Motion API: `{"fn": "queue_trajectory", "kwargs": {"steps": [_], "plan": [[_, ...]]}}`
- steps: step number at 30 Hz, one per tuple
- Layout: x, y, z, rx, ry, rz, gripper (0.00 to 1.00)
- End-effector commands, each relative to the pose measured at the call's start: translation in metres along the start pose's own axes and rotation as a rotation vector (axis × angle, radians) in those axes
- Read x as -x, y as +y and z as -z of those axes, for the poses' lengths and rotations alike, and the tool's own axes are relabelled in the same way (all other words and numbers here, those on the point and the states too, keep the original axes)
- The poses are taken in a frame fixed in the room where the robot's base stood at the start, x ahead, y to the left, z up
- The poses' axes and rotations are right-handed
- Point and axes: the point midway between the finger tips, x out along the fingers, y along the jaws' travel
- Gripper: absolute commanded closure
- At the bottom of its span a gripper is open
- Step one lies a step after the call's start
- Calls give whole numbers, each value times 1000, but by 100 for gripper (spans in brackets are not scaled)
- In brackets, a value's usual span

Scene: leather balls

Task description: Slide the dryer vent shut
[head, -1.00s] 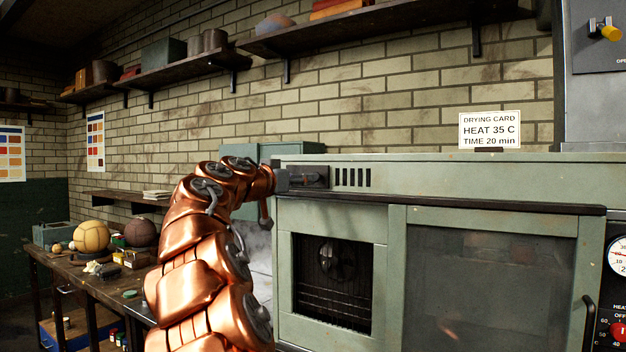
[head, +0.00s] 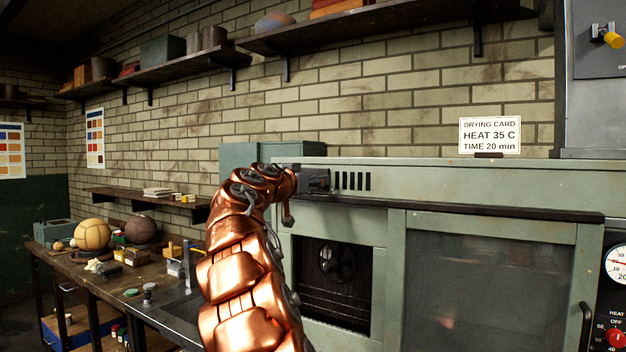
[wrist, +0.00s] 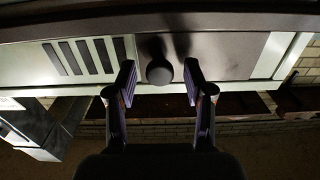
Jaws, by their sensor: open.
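The dryer vent is a strip on the pale green dryer's upper front. Several open dark slots (head: 352,181) show right of my gripper (head: 314,181) in the head view, and the slots also show at left in the wrist view (wrist: 78,57). A dark sliding plate (wrist: 225,55) with a round dark knob (wrist: 159,72) lies beside the slots. In the wrist view my gripper (wrist: 160,84) is open, with one finger on each side of the knob and a gap to both. The arm and gripper hide part of the plate in the head view.
The dryer's wide door (head: 490,280) has a dark handle (head: 586,325) at right. A drying card (head: 489,135) stands on top. A workbench (head: 105,275) with balls and small items is at left. Shelves (head: 385,25) hang above on the brick wall.

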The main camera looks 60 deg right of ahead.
Motion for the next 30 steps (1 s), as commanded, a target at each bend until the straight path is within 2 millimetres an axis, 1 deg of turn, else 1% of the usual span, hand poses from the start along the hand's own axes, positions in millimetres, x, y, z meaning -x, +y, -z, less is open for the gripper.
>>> {"fn": "queue_trajectory", "kwargs": {"steps": [3, 18, 30], "plan": [[0, 0, 0, 0, 0, 0, 49], [1, 0, 0, 0, 1, 0, 100], [1, 0, 0, 0, 1, 0, 100]]}}
